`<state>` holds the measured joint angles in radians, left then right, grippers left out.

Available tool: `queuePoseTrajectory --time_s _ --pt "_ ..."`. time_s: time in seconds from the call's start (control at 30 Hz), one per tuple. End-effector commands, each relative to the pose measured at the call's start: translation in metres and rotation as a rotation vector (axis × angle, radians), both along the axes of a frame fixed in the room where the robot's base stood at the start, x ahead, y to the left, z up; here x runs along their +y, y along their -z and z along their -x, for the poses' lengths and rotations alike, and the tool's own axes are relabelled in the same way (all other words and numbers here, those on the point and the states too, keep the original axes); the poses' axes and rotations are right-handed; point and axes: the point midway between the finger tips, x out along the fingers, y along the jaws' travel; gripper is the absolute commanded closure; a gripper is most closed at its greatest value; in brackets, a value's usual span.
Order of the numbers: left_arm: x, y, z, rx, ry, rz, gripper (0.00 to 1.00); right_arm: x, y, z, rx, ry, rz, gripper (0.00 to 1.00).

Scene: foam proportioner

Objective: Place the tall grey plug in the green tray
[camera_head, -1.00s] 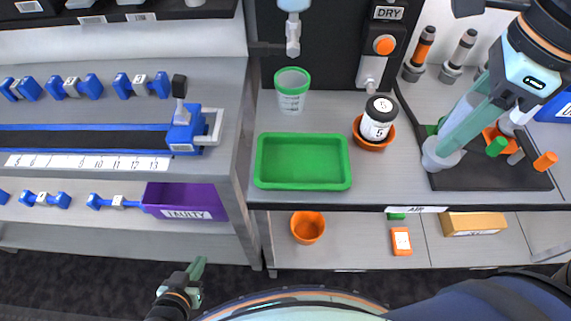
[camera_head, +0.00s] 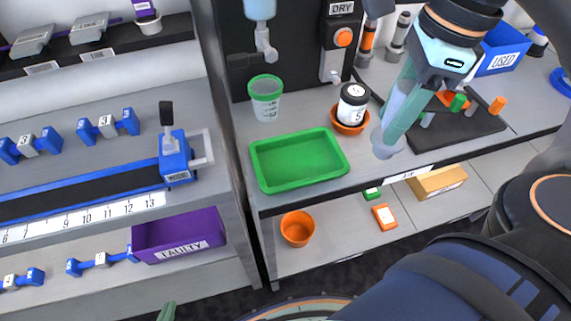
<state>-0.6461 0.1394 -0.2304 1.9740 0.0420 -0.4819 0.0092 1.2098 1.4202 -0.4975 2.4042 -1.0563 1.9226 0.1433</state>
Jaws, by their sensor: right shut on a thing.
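The green tray (camera_head: 262,174) lies at the front left of the grey bench, and it is empty. My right gripper (camera_head: 387,140) points down over the bench's front edge, to the right of the tray and apart from it. It is shut on a pale grey piece, which I take as the tall grey plug (camera_head: 384,147); the fingers cover most of it. Only a teal tip of my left gripper (camera_head: 167,312) shows at the bottom edge, so its opening cannot be seen.
A black-lidded jar in an orange bowl (camera_head: 350,127) and a green-rimmed cup (camera_head: 266,100) stand behind the tray. A dark mat (camera_head: 478,137) with green, orange and grey pieces lies to the right. A purple FAULTY bin (camera_head: 180,235) is at left.

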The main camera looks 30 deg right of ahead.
Motion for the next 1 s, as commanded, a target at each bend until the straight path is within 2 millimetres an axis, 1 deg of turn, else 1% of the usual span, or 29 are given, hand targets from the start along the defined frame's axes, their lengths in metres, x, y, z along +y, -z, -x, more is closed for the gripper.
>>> queuePoseTrajectory --time_s 0.13,0.27,0.57,0.6,0.7,0.8,1.0 --pt "0.0 -0.001 -0.001 -0.001 0.001 0.001 1.0 0.001 0.001 -0.003 0.0 -0.002 0.0 1.0" --pt "0.0 -0.005 -0.001 -0.003 0.0 0.001 1.0 0.01 0.008 -0.019 0.002 -0.007 -0.003 1.0" --pt "0.006 -0.01 -0.001 -0.009 -0.01 -0.007 1.0 0.043 0.041 -0.083 0.003 -0.004 -0.001 1.0" --pt "0.007 -0.006 -0.001 -0.008 -0.012 -0.008 1.0 0.045 0.052 -0.089 0.005 -0.002 0.0 1.0" --pt "0.007 -0.003 0.001 -0.003 -0.013 -0.01 1.0 0.051 0.07 -0.102 0.003 -0.001 0.0 1.0" --pt "0.007 -0.002 0.002 0.001 -0.012 -0.009 1.0 0.055 0.083 -0.111 0.0 -0.001 0.001 1.0" --pt "0.006 -0.002 0.003 0.005 -0.011 -0.008 1.0 0.06 0.095 -0.121 0.001 -0.001 0.0 1.0"
